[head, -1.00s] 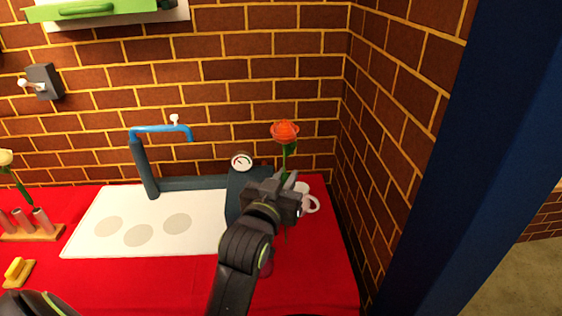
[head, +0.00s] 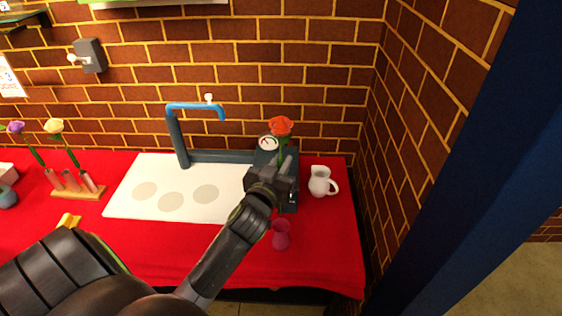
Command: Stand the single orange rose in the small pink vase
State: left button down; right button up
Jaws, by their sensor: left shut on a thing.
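The orange rose (head: 280,127) stands upright in my left gripper (head: 280,174), bloom up, against the brick wall. The gripper is shut on its green stem, and the gripper hides part of the stem. The small pink vase (head: 281,235) stands upright on the red cloth, below the gripper in the picture. The rose's lower stem shows just above the vase's mouth; I cannot tell whether its tip is inside. My right gripper is not in view.
A white pitcher (head: 320,182) stands right of the gripper. A wooden rack (head: 78,193) holds tubes and flowers. The brick wall and blue post bound the right.

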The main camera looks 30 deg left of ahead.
pick_arm(q)
jog(key=shift+f+b, duration=2.1)
jog(key=shift+f, duration=0.45)
notch_tip(320, 180, down, 8)
jog(key=b, duration=0.7)
jog(key=shift+f+b, duration=0.25)
jog(key=shift+b, duration=0.1)
jog(key=shift+f, duration=0.2)
jog(key=shift+f+b, duration=0.45)
jog(key=shift+b, duration=0.15)
jog(key=c, duration=1.3)
grip_release()
